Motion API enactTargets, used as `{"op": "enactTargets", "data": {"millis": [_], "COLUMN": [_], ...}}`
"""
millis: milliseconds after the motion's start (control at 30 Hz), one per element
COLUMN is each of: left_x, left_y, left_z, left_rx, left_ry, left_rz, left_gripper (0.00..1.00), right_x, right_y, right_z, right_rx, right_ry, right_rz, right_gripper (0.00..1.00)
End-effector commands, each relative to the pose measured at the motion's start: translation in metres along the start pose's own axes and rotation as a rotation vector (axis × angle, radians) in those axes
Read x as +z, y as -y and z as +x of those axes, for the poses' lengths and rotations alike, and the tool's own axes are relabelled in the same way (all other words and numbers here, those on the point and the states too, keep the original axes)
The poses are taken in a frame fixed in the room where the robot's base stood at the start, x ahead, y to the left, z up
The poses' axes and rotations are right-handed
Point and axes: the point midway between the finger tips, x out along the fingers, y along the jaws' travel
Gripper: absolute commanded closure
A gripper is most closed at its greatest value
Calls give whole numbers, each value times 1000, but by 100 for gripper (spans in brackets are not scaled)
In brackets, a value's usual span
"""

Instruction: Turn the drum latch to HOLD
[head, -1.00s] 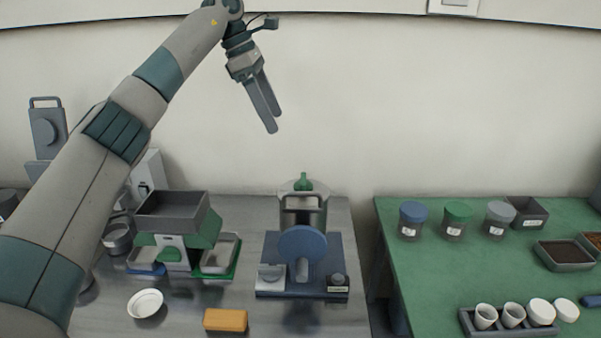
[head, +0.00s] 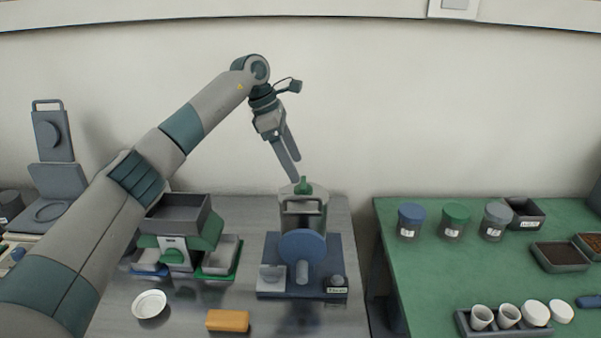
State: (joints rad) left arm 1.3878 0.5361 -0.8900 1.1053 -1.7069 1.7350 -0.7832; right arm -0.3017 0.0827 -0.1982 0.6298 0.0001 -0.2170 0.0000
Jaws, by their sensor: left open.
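A drum device with a round blue disc (head: 302,246) on its front stands on a dark blue base plate (head: 333,264) on the grey bench. A grey housing (head: 303,207) rises behind the disc, with a green knob (head: 303,186) on top. A small label (head: 336,290) sits at the base's front right; its text is too small to read. I cannot tell which part is the latch or how it is set. My left gripper (head: 291,171) is open and empty, pointing down just above and left of the green knob, seemingly apart from it. My right gripper is not in view.
Left of the device stand a grey tray (head: 177,214) on a green stand, a white dish (head: 149,304) and an orange block (head: 228,320). A green table (head: 420,270) at the right holds lidded jars, trays and cups. A gap separates the two tables.

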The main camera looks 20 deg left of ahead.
Motion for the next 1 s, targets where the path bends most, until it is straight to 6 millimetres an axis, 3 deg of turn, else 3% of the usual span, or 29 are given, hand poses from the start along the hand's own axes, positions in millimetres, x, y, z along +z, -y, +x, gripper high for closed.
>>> {"op": "enactTargets", "data": {"millis": [300,767,933,1000], "left_x": [1,0,0,0], "left_y": [0,0,0,0], "left_z": [42,52,52,52], "left_rx": [-1,0,0,0], "left_ry": [0,0,0,0], "left_rz": [1,1,1,1], "left_gripper": [28,28,69,69], "right_x": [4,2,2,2], "right_y": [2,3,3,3], "right_z": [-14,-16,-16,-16], "right_rx": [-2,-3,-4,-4], "right_ry": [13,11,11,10], "right_rz": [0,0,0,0], "right_gripper": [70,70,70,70]}}
